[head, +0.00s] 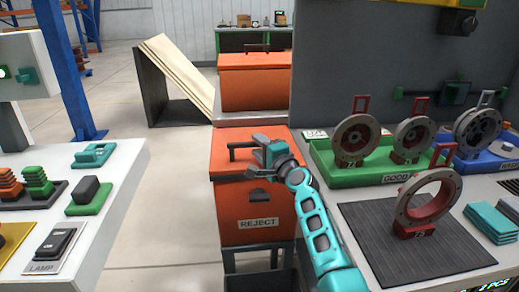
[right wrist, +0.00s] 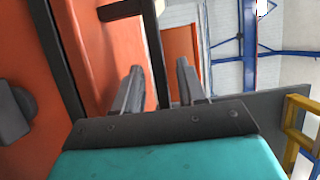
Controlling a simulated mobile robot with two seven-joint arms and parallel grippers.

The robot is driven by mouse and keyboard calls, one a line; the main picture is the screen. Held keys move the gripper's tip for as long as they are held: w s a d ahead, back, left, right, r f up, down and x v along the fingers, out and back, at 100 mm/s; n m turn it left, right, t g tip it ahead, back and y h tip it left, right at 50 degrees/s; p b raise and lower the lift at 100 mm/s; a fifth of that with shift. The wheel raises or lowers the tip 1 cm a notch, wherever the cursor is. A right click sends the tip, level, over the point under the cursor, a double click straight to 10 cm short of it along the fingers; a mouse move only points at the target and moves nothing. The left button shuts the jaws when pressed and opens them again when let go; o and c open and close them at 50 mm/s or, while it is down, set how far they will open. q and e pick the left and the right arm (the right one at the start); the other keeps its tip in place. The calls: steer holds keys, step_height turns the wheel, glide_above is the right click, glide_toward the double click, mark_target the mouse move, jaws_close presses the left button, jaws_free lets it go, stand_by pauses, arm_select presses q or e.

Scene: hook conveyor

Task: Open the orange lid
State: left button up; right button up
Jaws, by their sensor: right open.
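The orange lid (head: 222,152) lies closed on top of the orange REJECT bin (head: 233,219), in the middle of the head view. A dark bar handle (head: 238,145) stands on the lid. My right gripper (head: 262,147) is over the lid at the handle, partly hiding it. In the right wrist view, the open fingers (right wrist: 159,72) point at the handle (right wrist: 155,40), and its dark bar appears between them. I cannot tell whether they touch it. My left gripper is not in view.
A second orange bin (head: 253,87) stands behind. A table with a green tray (head: 341,174), ring parts and a dark mat (head: 378,254) is at the right. A white panel with switches (head: 113,204) is at the left. Open floor lies between the panel and the bin.

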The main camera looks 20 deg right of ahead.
steer(key=shift+c, duration=0.4)
jaws_close()
steer(key=shift+r, duration=0.1)
